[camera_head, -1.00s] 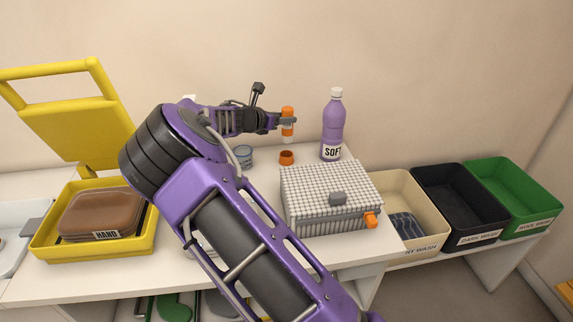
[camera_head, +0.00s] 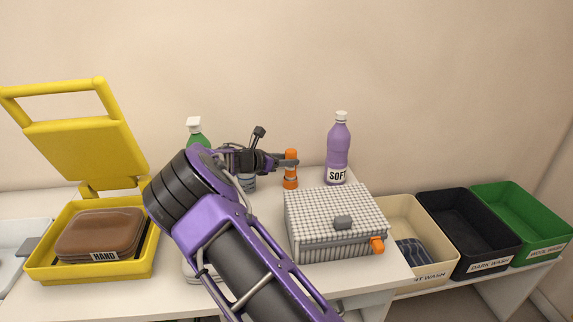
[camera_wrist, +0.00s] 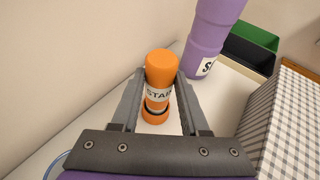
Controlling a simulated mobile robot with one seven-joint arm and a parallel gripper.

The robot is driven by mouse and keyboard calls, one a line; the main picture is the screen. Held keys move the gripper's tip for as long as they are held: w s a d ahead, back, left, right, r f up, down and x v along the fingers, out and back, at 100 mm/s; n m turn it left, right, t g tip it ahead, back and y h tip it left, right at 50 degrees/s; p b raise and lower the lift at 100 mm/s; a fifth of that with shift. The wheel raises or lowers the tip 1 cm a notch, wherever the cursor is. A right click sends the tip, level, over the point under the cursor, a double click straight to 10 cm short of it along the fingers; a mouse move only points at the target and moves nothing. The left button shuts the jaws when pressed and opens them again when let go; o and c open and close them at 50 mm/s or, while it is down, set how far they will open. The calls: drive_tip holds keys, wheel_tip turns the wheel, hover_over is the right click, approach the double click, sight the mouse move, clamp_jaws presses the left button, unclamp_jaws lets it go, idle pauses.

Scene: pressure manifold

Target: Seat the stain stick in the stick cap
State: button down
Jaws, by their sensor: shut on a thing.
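The stain stick (camera_wrist: 160,73) is an orange cylinder with a white label band reading "STAI", upright between my fingers in the wrist view. It also shows in the head view (camera_head: 291,157). My gripper (camera_wrist: 156,90) is shut on the stick. The orange stick cap (camera_wrist: 155,117) is directly below the stick on the white table, and it shows in the head view too (camera_head: 290,184). The stick's lower end meets the cap's dark opening in the wrist view. I cannot tell how deep it sits.
A purple SOFT bottle (camera_head: 338,150) stands right of the stick. A checked lidded basket (camera_head: 330,211) is in front of it. A blue-grey tin (camera_head: 247,183) and a green bottle (camera_head: 196,132) are to the left. Laundry bins (camera_head: 460,235) stand far right.

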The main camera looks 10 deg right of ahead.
drive_tip(key=shift+f, duration=0.5)
drive_tip(key=shift+c, duration=2)
unclamp_jaws()
drive_tip(key=shift+a+r, duration=0.1)
drive_tip(key=p+v, duration=0.1)
drive_tip(key=v, duration=1.1)
